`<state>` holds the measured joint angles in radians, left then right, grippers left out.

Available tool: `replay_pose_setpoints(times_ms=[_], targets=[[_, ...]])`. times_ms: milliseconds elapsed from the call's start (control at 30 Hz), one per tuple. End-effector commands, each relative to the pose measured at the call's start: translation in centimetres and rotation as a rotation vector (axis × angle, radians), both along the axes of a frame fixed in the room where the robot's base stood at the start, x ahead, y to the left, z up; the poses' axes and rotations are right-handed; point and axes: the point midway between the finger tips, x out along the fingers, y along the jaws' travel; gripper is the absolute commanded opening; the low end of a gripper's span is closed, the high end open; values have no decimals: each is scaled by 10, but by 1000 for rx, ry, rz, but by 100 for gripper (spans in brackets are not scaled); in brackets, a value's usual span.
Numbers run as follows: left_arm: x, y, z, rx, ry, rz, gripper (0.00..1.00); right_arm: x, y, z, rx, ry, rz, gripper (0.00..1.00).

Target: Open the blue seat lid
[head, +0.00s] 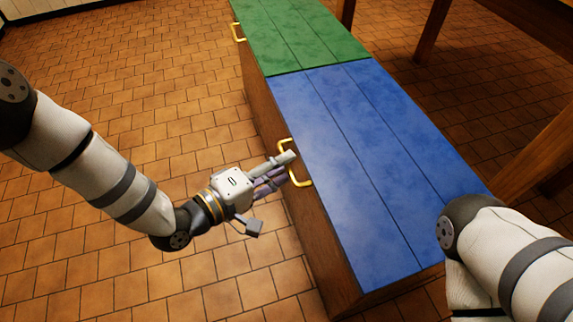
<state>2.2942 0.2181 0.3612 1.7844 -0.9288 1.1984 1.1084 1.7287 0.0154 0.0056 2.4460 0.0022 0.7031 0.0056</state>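The blue seat lid (365,150) is made of planks and lies flat and closed on a long wooden bench box. A yellow handle (301,180) sits on its left edge. My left gripper (268,192) is at this handle, coming from the left. Its upper fingers reach the handle and cover its middle; whether they touch it is unclear. Its lower finger stands well apart from them, so the gripper looks open. My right arm crosses the lower right corner and covers part of the lid's near right edge; its gripper is out of view.
A green lid (300,35) with its own yellow handle (239,32) adjoins the blue lid at the far end. A wooden table (535,25) with legs stands on the right. The tiled floor (130,90) to the left is clear.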

Motion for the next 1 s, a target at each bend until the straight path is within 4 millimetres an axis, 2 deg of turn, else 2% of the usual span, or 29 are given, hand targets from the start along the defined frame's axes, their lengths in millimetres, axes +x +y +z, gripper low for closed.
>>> replay_pose_setpoints(times_ms=[133,400,533,767,1000], targets=[[10,-11,-3,0,-1,0,30,-2,0,-3,0,10,1,40],[11,-13,-2,0,0,1,30,-3,0,-3,0,11,1,40],[11,-12,-3,1,1,0,0,-3,0,-3,0,11,1,40],[10,-11,-4,8,5,0,0,-2,0,-2,1,9,1,40],[10,-4,7,38,14,1,0,2,0,7,-1,-11,-1,40]])
